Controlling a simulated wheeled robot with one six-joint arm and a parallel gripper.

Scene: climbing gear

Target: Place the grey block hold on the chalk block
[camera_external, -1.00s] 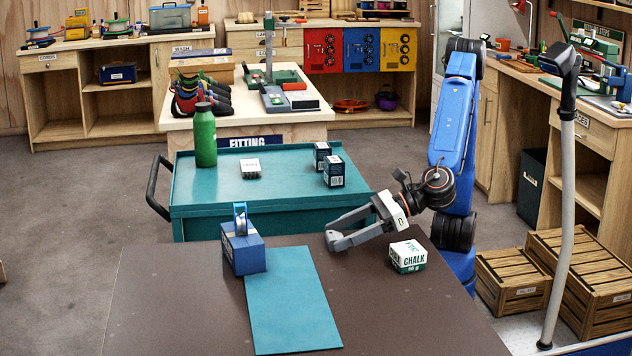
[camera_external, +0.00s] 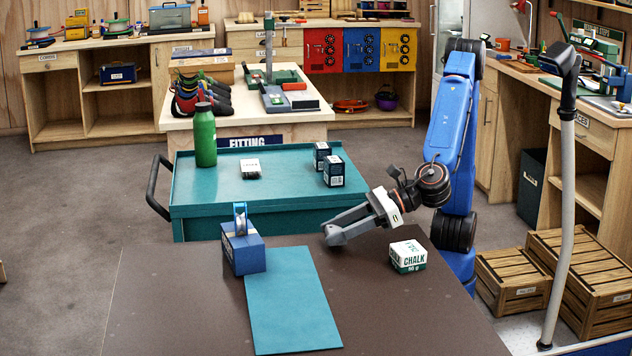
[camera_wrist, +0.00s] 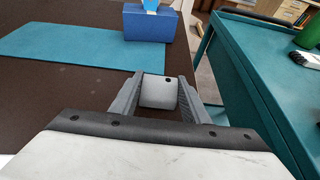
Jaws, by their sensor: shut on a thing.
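The grey block hold (camera_wrist: 159,92) sits between the two fingers of my gripper (camera_wrist: 153,90) in the wrist view, and the gripper is shut on it. In the external view my gripper (camera_external: 332,236) is low over the brown table, near its far edge, and mostly hides the hold. I cannot tell whether the hold touches the table. The chalk block (camera_external: 407,256), a white and green box marked CHALK, stands on the table to the right of my gripper, apart from it. It is not in the wrist view.
A blue box (camera_external: 244,252) with a small blue-and-white pulley (camera_external: 240,219) on top stands left of the gripper. A flat teal mat (camera_external: 292,305) lies beside it. Behind is a teal cart (camera_external: 215,190) with a green bottle (camera_external: 205,136). The front right of the table is clear.

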